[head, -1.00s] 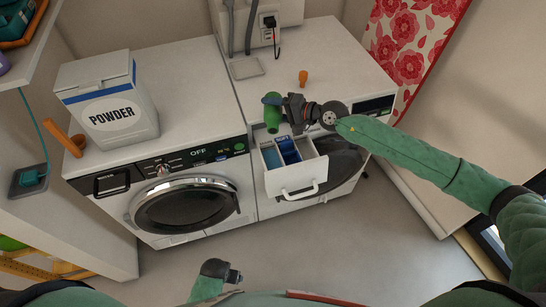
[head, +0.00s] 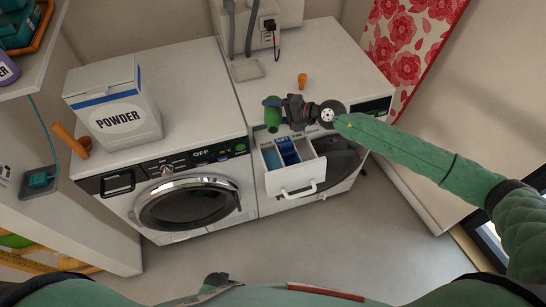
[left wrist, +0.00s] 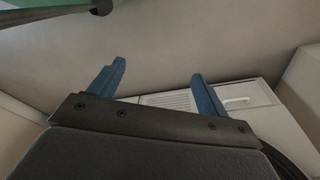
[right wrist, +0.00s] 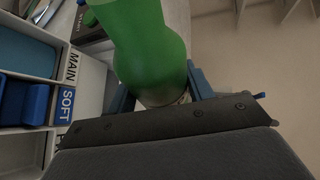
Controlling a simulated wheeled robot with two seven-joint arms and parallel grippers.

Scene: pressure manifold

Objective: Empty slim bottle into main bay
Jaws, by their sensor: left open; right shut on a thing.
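There the drawer shows a MAIN label (right wrist: 72,64) by a pale blue bay (right wrist: 28,50) and a SOFT label (right wrist: 66,104) by a bay with a deep blue insert (right wrist: 36,104). My left gripper (left wrist: 157,85) is open and empty, away from the drawer.
A POWDER box (head: 118,108) stands on the left washer (head: 195,60). A small orange piece (head: 302,80) stands on the right machine's top, behind my right gripper. An orange object (head: 70,140) is at the left washer's edge. The floor in front is clear.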

